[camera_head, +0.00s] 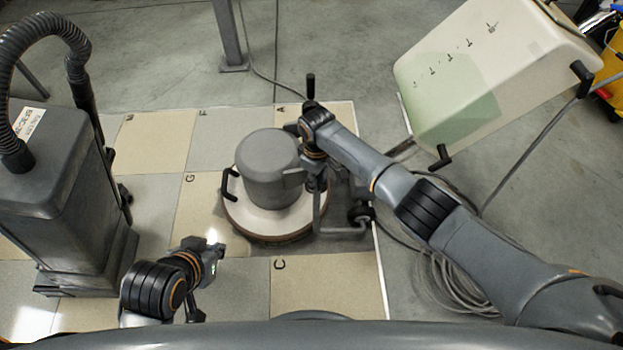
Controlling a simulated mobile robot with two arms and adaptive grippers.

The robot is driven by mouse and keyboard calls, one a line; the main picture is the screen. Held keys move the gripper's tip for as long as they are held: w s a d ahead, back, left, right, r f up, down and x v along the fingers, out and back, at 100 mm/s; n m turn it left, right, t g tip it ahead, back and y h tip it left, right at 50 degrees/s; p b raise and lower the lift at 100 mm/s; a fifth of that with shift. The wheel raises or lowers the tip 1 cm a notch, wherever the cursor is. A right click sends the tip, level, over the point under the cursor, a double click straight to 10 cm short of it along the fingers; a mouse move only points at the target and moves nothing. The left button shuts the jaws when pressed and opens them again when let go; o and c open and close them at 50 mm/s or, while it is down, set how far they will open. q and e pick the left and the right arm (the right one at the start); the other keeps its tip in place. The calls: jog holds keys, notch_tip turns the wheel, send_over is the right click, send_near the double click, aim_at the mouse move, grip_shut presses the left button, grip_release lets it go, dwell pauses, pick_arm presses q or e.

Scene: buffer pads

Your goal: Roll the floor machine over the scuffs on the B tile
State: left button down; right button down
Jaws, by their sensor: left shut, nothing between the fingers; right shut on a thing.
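The floor machine (268,155) has a grey motor housing on a round cream-and-brown base, with a black loop handle on its left side. It stands upright on the tiled floor between the tiles lettered A (288,112) and C (325,285). No B letter or scuffs can be made out; the machine covers much of that spot. My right gripper (297,178) is shut at the right side of the motor housing, on a part of the machine that my wrist mostly hides. My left gripper (214,252) is shut and empty, low and left of the machine, apart from it.
A dark grey vacuum-like unit (60,150) with a hose stands at the left. A pale tank (490,75) with green liquid is at the upper right. Cable coils (455,285) lie on the right floor. A yellow bucket (610,70) sits far right. Tile G (200,210) is partly bare.

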jog(key=c, duration=1.2)
grip_release()
jog(key=shift+a, duration=0.35)
jog(key=shift+o, duration=0.7)
jog(key=shift+a, duration=0.3)
notch_tip(320, 180, up, 12)
